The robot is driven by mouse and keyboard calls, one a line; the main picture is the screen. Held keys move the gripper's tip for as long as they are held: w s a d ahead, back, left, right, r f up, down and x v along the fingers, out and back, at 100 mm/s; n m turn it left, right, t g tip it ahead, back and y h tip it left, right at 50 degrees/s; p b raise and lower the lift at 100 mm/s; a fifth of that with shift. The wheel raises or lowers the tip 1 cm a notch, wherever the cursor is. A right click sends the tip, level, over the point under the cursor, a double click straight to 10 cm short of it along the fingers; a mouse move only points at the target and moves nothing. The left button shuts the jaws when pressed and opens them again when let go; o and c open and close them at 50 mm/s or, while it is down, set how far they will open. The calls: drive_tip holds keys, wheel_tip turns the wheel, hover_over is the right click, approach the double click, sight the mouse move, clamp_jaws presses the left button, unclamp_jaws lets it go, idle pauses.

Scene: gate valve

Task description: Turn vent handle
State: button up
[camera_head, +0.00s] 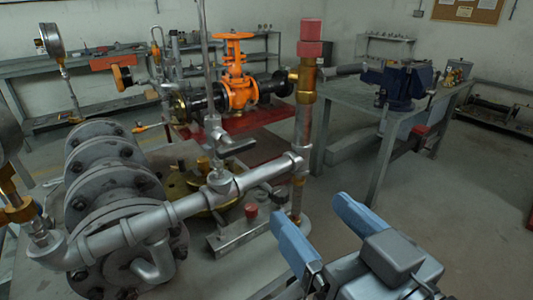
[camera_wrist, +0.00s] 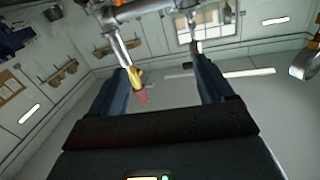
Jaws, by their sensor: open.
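A small grey lever handle (camera_head: 238,147) sits on a valve on the thin vertical pipe above the grey pipework; I take it as the vent handle but cannot be sure. An orange gate valve (camera_head: 239,90) with an orange handwheel stands behind it. My gripper (camera_head: 311,214) is at the lower right in the head view, fingers apart and empty, to the right of the lever and nearer the camera. In the wrist view my gripper (camera_wrist: 160,68) has two blue fingers spread wide. A pipe with a brass part and red end (camera_wrist: 139,90) shows beyond, between the fingers. The lever is not clear there.
A vertical post with a red block (camera_head: 311,40) rises between my gripper and the orange valve. Grey flanges (camera_head: 110,200) and a horizontal pipe (camera_head: 185,208) fill the lower left. A bench with a blue vise (camera_head: 400,82) stands at the back right. The floor at right is open.

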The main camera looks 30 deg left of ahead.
sight(240, 147)
drive_tip(key=a+r+n+g, duration=0.1)
drive_tip(key=a+r, duration=0.1)
drive_tip(key=a, duration=0.2)
drive_tip(key=w+a+r+n+g+y+p, duration=0.1)
drive_tip(key=a, duration=0.3)
drive_tip(key=a+r+n, duration=0.1)
drive_tip(key=a+r, duration=0.1)
drive_tip(key=a, duration=0.2)
drive_tip(key=shift+w+r+g+y, duration=0.2)
drive_tip(key=shift+r+g+y, duration=0.1)
drive_tip(key=shift+g, duration=0.1)
drive_tip(key=c, duration=1)
